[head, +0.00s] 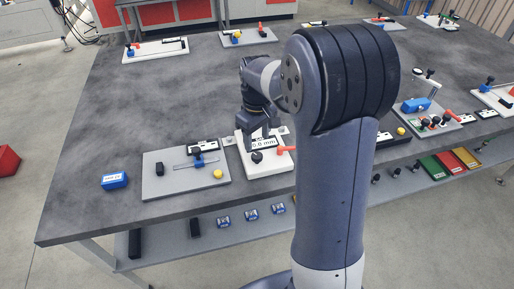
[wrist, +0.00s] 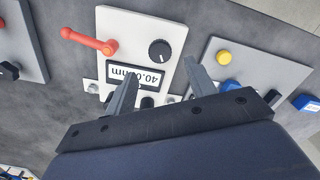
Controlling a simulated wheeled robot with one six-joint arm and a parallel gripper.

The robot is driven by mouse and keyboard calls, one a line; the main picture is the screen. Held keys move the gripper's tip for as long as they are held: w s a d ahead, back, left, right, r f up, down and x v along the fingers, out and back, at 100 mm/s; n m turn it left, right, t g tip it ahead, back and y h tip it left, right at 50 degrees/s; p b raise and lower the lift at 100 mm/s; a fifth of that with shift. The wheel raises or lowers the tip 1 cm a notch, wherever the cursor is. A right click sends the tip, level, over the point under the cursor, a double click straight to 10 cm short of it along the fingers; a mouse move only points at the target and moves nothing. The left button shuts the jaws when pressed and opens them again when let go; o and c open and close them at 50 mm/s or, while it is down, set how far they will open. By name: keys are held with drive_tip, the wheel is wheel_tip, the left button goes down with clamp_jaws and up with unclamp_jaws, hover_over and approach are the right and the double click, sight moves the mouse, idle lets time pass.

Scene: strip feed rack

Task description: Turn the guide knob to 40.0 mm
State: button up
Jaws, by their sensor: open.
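The guide knob (wrist: 159,50) is a round black knob with a white pointer mark on a white panel (wrist: 150,22). It also shows in the head view (head: 257,156). The display (wrist: 137,77) is upside down in the wrist view and appears to read 40.0 mm, partly covered by a finger. My gripper (wrist: 162,68) is open, with its two fingers spread and nothing between the tips. In the wrist view the knob shows just beyond the fingertips, apart from them. In the head view my gripper (head: 262,130) hangs over the panel.
A red lever (wrist: 90,41) is on the same panel. A grey plate with a yellow button (wrist: 223,57) and a blue part stands beside it. A blue box (head: 115,180) lies at the table's left front. The middle of the table is clear.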

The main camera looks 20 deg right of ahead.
sight(257, 155)
drive_tip(key=shift+r, duration=2.3)
wheel_tip(257, 155, down, 10)
drive_tip(key=shift+f+p, duration=0.25)
drive_tip(key=shift+p, duration=0.05)
drive_tip(key=shift+f, duration=0.3)
drive_tip(key=shift+r, duration=0.1)
